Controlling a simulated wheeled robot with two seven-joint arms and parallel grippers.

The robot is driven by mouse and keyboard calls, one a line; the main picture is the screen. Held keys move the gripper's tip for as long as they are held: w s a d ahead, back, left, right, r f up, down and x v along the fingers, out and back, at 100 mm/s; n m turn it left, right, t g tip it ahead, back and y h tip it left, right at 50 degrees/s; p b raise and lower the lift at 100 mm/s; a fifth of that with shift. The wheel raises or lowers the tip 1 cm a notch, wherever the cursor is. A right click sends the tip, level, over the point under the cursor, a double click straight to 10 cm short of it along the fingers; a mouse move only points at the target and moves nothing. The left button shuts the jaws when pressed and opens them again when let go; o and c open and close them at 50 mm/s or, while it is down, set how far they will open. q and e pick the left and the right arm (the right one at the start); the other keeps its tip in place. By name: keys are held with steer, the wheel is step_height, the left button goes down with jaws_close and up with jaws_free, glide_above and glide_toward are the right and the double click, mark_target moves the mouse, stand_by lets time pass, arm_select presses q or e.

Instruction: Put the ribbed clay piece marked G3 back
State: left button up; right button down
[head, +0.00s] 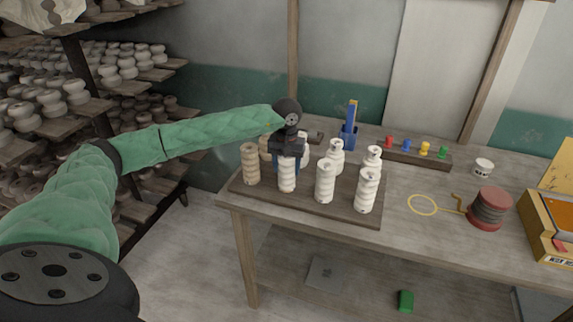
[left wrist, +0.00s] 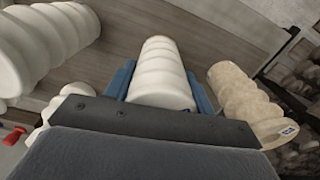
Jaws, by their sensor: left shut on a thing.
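A white ribbed clay piece (head: 287,181) stands upright between the blue fingers of my left gripper (head: 287,166), which is shut on it. In the left wrist view the held piece (left wrist: 160,72) sits between both blue fingers. No mark on it can be read, so I cannot tell if it is G3. Its foot is at the dark wooden board (head: 305,203); I cannot tell if it touches. A tan ribbed piece (head: 250,164) stands just left of it, with a small unreadable tag visible in the left wrist view (left wrist: 287,131). My right gripper is out of view.
White ribbed pieces stand close by on the board, front middle (head: 325,183), front right (head: 367,191) and behind (head: 373,161). A blue tool (head: 350,128) and a rack of coloured pegs (head: 415,158) are behind.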

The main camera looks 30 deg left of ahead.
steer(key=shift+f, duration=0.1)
arm_select(q)
steer(key=shift+f, duration=0.15)
steer(key=o, duration=1.4)
steer(key=shift+s, duration=0.1)
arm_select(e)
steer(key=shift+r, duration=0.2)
arm_select(q)
steer(key=shift+r+b, duration=0.3)
steer(key=shift+r, duration=0.1)
step_height(320, 180, up, 11)
steer(key=b, duration=0.4)
steer(key=shift+r, duration=0.2)
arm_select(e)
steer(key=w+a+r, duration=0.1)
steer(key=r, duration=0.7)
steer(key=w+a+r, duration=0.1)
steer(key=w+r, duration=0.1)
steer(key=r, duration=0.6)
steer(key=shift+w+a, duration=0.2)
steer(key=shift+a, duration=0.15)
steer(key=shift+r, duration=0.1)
